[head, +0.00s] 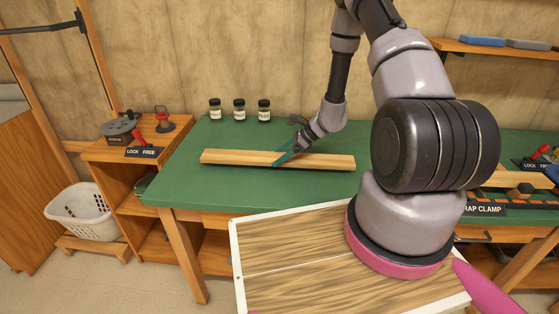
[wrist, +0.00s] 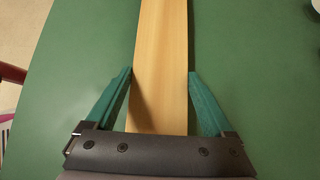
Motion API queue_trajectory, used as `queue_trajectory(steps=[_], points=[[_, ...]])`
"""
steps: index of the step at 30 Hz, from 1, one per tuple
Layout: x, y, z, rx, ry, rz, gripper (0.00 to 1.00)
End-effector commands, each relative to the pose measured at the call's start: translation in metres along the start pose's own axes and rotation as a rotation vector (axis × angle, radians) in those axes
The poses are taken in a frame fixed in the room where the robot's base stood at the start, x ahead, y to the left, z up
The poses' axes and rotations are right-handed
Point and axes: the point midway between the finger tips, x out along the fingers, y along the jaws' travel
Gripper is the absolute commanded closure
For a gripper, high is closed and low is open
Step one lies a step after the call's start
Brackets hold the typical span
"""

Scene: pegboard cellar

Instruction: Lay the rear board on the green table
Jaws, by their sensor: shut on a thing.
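A long pale wooden board, the rear board (head: 230,158), lies level along the green table (head: 200,185), running left to right. A thin dark shadow runs under its front edge; I cannot tell whether it rests on the top or hangs just above it. My gripper (head: 284,157) has its teal fingers around the board near its middle. In the wrist view, the fingers of my gripper (wrist: 160,75) press against both long sides of the board (wrist: 162,40), with the green table (wrist: 245,60) on either side.
Three small dark jars (head: 239,110) stand behind the board at the table's back. A strap clamp label (head: 483,209) shows at right. The table's left front is clear.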

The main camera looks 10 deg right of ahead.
Motion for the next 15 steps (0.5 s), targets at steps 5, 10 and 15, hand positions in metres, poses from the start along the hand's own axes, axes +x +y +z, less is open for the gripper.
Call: queue_trajectory(steps=[5,10,15], points=[[0.014,0.000,-0.015,0.001,-0.001,0.000,1.00],[0.014,0.000,-0.014,0.000,-0.001,0.000,1.00],[0.016,0.000,-0.017,0.000,0.000,0.001,0.09]])
